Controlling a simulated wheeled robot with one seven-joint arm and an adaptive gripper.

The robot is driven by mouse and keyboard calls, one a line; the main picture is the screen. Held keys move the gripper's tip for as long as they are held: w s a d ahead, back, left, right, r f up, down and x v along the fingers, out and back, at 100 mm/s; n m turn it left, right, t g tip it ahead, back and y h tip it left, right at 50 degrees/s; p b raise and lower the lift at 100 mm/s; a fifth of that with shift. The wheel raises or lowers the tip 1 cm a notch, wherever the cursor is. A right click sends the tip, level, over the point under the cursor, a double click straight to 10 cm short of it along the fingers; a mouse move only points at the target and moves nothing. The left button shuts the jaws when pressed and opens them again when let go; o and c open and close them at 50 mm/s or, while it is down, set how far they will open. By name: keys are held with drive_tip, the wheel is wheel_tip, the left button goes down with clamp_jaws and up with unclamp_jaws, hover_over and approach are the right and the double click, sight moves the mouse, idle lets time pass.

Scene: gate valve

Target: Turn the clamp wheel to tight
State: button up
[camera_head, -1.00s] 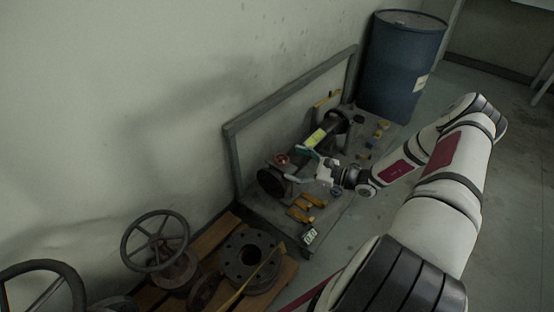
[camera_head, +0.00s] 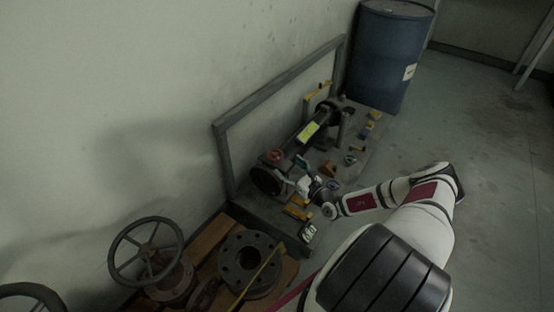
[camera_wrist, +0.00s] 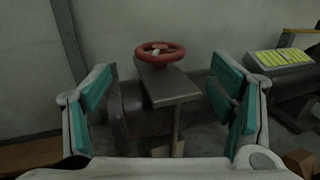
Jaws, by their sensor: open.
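The clamp wheel is a small red handwheel (camera_wrist: 160,53) on top of a grey metal bracket (camera_wrist: 168,86), ahead of my gripper in the wrist view. In the head view the red wheel (camera_head: 274,155) sits at the near end of the pipe assembly on the cart. My gripper (camera_wrist: 158,95) is open, its two teal-padded fingers spread left and right of the bracket. The wheel lies beyond and between the fingertips, and nothing is between the pads. In the head view my gripper (camera_head: 290,176) is just right of the wheel, partly hidden by my wrist.
A dark pipe with a yellow-green label (camera_head: 307,132) runs back along the cart. Yellow and orange pieces (camera_head: 297,209) lie on the cart top. A grey frame (camera_head: 270,88) rises behind it. A blue drum (camera_head: 392,55) stands beyond, and a large handwheel (camera_head: 146,250) at lower left.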

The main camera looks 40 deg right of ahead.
sight(280, 159)
drive_tip(key=w+b, duration=0.2)
drive_tip(key=w, duration=0.5)
drive_tip(key=shift+w+a, duration=0.15)
drive_tip(key=shift+w, duration=0.2)
drive_tip(key=c, duration=1.1)
